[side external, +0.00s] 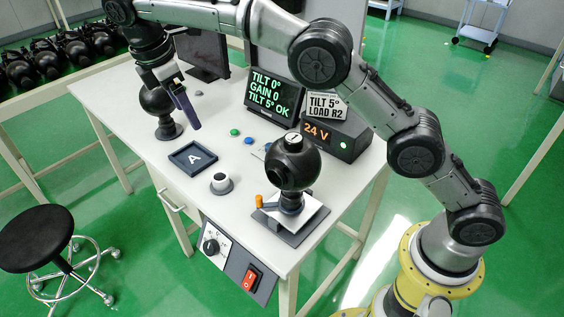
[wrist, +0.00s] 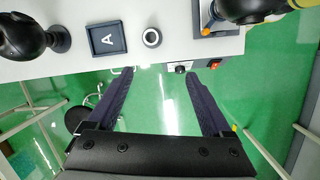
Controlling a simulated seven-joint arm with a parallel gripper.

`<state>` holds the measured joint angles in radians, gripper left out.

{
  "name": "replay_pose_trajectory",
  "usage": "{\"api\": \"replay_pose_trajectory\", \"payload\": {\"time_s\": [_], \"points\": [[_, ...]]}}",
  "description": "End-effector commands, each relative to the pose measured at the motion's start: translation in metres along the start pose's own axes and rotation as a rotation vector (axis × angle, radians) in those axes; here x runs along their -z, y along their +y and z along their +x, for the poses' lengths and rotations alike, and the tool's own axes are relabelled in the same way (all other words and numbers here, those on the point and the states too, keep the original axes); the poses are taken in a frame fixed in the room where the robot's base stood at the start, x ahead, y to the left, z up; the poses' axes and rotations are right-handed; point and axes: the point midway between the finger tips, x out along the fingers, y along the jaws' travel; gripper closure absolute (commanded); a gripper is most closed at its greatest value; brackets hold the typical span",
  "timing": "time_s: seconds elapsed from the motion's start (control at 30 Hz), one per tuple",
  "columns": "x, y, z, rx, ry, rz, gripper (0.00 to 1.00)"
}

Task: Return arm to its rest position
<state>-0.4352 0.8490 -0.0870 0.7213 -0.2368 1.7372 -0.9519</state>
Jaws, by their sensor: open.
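My gripper (side external: 186,106) is raised above the left part of the white table (side external: 130,105) in the side view. In the wrist view its two dark fingers (wrist: 160,100) stand wide apart with nothing between them. A black ball-shaped gimbal camera (side external: 157,100) stands on the table close behind my gripper in the side view. A second gimbal camera (side external: 292,163) stands on a plate at the table's front right. The screen (side external: 274,92) reads "TILT 0° GAIN 0 TILT 5° OK".
A 24 V supply (side external: 335,135) stands at the right. A control panel (side external: 228,262) hangs at the front edge. A black stool (side external: 36,236) stands at the left.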

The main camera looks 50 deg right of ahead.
Motion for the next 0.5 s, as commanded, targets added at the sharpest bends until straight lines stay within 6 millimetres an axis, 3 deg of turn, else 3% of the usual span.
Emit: {"api": "replay_pose_trajectory", "payload": {"time_s": [0.03,0.2,0.37,0.5], "points": [[-0.023,-0.002,-0.019,-0.015,0.020,0.037,0.16],[-0.088,-0.020,-0.065,-0.057,0.079,0.158,0.16],[-0.144,-0.050,-0.095,-0.096,0.136,0.284,0.16],[-0.188,-0.085,-0.110,-0.129,0.188,0.401,0.16]]}}
